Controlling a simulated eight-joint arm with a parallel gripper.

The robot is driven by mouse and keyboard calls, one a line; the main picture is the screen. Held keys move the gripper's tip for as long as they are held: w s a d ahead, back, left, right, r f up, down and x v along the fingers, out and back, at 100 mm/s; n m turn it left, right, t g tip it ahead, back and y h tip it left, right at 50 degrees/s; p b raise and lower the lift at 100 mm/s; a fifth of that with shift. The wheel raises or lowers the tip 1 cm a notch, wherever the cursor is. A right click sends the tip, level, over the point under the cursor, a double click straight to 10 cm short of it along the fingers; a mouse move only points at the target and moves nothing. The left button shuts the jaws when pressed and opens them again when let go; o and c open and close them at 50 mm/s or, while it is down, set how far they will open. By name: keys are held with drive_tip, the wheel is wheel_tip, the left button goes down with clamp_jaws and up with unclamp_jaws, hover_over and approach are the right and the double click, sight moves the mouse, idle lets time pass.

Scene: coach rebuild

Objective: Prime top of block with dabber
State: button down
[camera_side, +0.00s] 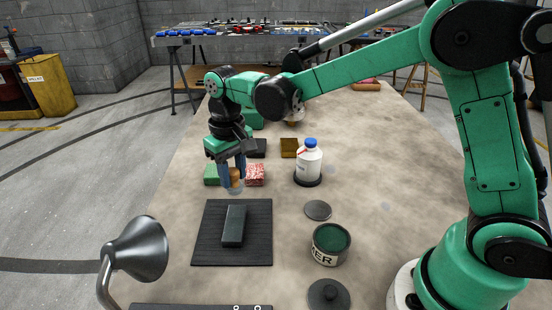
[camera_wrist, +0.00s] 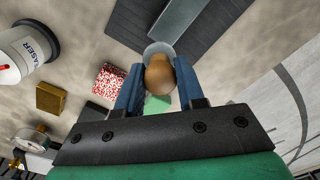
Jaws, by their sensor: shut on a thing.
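The dabber has a brown rounded knob (camera_wrist: 159,74) and a pale pad (camera_wrist: 157,48) below it. In the side view, the dabber (camera_side: 236,177) hangs pad down between the blue fingers of my gripper (camera_side: 233,174), which is shut on it. It is beyond the far edge of the black mat. The grey-green block (camera_side: 234,226) lies flat on the mat (camera_side: 260,240); it also shows in the wrist view (camera_wrist: 178,22). The open can (camera_side: 331,244), right of the mat, holds dark green contents.
A green block (camera_side: 212,174) and a red-speckled block (camera_side: 255,174) stand close to the gripper. A white bottle with a blue cap (camera_side: 309,163) is farther right. A grey disc (camera_side: 318,210) and a dark knobbed disc (camera_side: 329,294) lie near the can. A lamp (camera_side: 140,247) stands front left.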

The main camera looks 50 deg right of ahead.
sight(234, 185)
wheel_tip(234, 185, down, 3)
drive_tip(key=shift+f, duration=0.15)
drive_tip(key=shift+s+a+f, duration=0.15)
drive_tip(key=shift+f, duration=0.15)
drive_tip(key=shift+s+a, duration=2.6)
drive_tip(key=shift+a, duration=0.2)
drive_tip(key=shift+w+d, duration=2.7)
drive_tip(key=shift+d, duration=0.2)
drive_tip(key=shift+r, duration=4)
drive_tip(key=shift+f, duration=0.15)
